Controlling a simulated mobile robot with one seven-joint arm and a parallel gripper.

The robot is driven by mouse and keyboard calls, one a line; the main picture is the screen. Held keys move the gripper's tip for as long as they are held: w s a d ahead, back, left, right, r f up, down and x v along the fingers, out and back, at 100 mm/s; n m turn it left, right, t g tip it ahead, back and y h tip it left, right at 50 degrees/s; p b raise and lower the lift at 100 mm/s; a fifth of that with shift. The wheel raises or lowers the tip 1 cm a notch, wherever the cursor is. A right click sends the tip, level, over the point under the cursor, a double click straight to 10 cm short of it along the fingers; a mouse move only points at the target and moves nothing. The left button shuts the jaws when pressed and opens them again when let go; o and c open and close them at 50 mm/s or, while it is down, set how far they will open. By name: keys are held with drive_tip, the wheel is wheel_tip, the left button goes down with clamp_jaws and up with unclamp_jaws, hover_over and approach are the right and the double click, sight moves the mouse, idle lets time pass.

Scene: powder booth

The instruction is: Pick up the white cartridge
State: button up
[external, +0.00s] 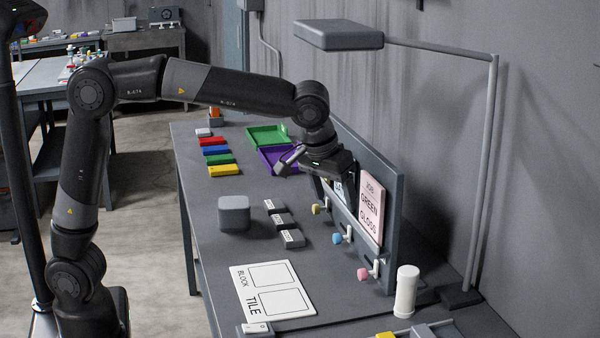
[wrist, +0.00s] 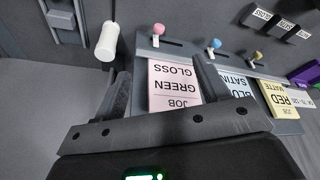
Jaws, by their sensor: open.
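A white cylinder, likely the white cartridge (external: 406,290), stands upright on the table at the near end of the upright board. It also shows in the wrist view (wrist: 107,42), at the upper left, beyond my left finger. My gripper (external: 340,178) is open and empty, above the table in front of the board's cards and well back from the cylinder. In the wrist view my gripper (wrist: 161,68) has its fingers spread, with the pink job card (wrist: 172,88) showing between them.
The board (external: 392,200) carries job cards and pink, blue and yellow knobs. A lamp (external: 338,34) overhangs the table. A grey block (external: 234,212), several coloured blocks, green and purple trays (external: 268,137) and a white BLOCK/TILE mat (external: 250,283) lie around. Dark labelled blocks (external: 281,221) sit mid-table.

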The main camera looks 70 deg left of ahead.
sight(405, 276)
drive_tip(key=w+d+f+n+y, duration=0.2)
drive_tip(key=w+d+f+n, duration=0.1)
drive_tip(key=w+d+f, duration=0.75)
drive_tip(key=x, duration=0.3)
drive_tip(key=w+x, duration=0.1)
drive_tip(key=x, duration=0.5)
drive_tip(key=shift+w+d+f, duration=0.15)
drive_tip(key=shift+w+d, duration=0.05)
drive_tip(key=shift+w, duration=0.1)
drive_tip(key=shift+c, duration=0.5)
drive_tip(key=c, duration=1)
